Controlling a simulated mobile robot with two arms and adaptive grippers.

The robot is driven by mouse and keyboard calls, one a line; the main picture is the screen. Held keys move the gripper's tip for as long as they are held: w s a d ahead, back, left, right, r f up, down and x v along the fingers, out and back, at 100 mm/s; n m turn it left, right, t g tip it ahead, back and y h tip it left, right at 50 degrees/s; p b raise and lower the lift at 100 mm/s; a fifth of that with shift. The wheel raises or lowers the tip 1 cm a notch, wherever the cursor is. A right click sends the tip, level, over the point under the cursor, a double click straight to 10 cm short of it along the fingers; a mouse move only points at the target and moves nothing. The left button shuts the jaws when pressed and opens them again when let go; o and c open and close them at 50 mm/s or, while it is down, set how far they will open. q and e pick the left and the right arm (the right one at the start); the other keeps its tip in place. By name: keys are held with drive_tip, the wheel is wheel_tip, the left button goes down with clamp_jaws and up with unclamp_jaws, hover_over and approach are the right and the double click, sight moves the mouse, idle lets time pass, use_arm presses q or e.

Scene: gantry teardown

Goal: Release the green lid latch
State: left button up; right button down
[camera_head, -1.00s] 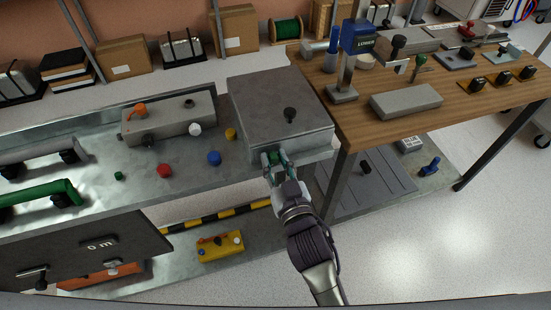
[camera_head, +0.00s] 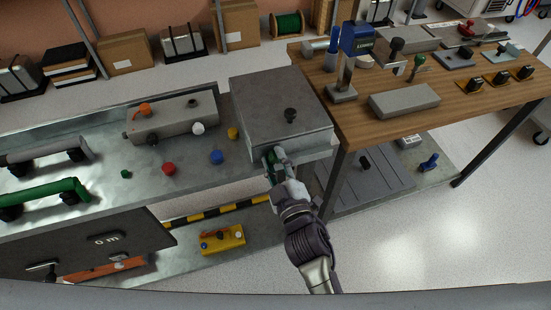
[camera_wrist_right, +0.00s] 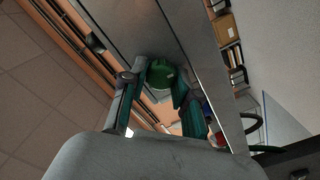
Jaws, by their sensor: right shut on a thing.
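The grey metal box (camera_head: 270,100) with a closed lid and a black knob (camera_head: 290,115) stands at the end of the metal bench. The green lid latch (camera_wrist_right: 160,74) is on the box's front face; in the head view it is mostly hidden by my right gripper. My right gripper (camera_head: 275,158) is at that front face, its fingers on either side of the latch. In the right wrist view the gripper (camera_wrist_right: 160,98) is shut on the green latch, with a teal-padded finger at each side. My left gripper is not in view.
Red (camera_head: 168,169), blue (camera_head: 216,157), yellow (camera_head: 233,133) and green (camera_head: 126,174) knobs stand on the metal bench (camera_head: 100,205) left of the box. A wooden table (camera_head: 465,95) with fixtures is at the right. A yellow box (camera_head: 222,240) is on the lower shelf.

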drive_tip(key=shift+n, duration=0.4)
drive_tip(key=c, duration=0.9)
unclamp_jaws()
drive_tip(key=shift+o, duration=0.2)
drive_tip(key=shift+s, duration=0.1)
drive_tip(key=v, duration=0.8)
drive_tip(key=shift+r, duration=0.1)
